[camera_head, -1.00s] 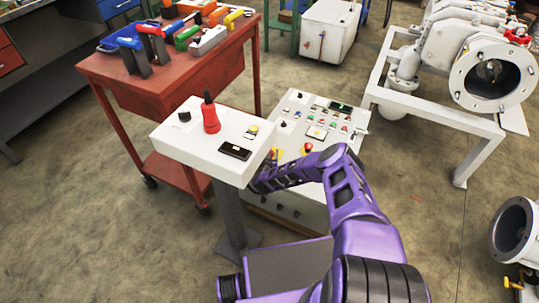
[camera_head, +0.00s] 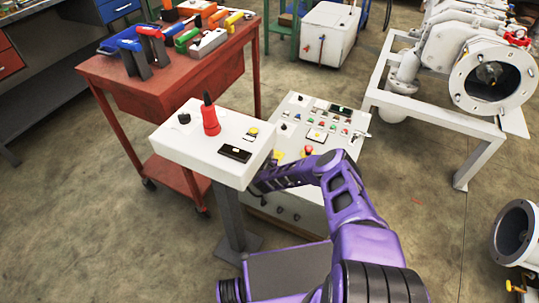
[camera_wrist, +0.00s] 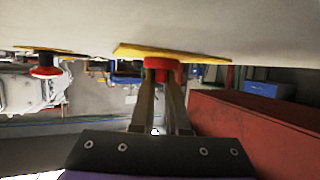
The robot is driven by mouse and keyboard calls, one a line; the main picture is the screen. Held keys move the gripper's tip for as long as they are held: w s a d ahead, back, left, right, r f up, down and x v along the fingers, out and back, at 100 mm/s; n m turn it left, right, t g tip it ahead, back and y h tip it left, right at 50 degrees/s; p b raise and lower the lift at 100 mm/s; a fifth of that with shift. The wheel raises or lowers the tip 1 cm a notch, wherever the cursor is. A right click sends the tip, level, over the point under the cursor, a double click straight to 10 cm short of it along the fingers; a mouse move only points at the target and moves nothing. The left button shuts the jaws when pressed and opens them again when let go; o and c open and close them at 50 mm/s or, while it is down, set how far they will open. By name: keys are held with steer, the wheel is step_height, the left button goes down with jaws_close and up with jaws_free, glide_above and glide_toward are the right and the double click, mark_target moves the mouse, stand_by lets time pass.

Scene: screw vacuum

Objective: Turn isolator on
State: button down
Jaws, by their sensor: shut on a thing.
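The wrist view shows a red rotary knob (camera_wrist: 162,66) on a yellow plate (camera_wrist: 135,50), fixed to a white panel surface along the top; I take it as the isolator. My gripper (camera_wrist: 161,82) is shut on this knob, with a finger on each side. The fingertips partly cover the knob, and its turn position cannot be read. In the head view the gripper is hidden behind the edge of the white control box (camera_head: 170,145), where my purple arm ends.
Another red and black knob (camera_wrist: 45,70) on a yellow plate sits left in the wrist view. A red bottle-shaped object (camera_head: 210,118) stands on the white box. A button panel (camera_head: 298,110) is close behind. A red tool cart (camera_head: 175,90) stands left.

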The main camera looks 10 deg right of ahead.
steer(key=shift+s+a+f, duration=0.15)
steer(key=shift+s+f, duration=0.15)
steer(key=shift+f, duration=0.15)
steer(key=shift+m+g+h, duration=0.3)
steer(key=shift+m+h, duration=0.1)
steer(key=shift+f+m+g+h, duration=0.1)
steer(key=shift+m+g+h, duration=0.3)
steer(key=shift+m+h, duration=0.6)
steer(key=shift+s, duration=0.1)
steer(key=c, duration=0.6)
jaws_free()
steer(key=shift+f, duration=0.1)
steer(key=shift+w+r, duration=0.2)
steer(key=shift+r, duration=0.05)
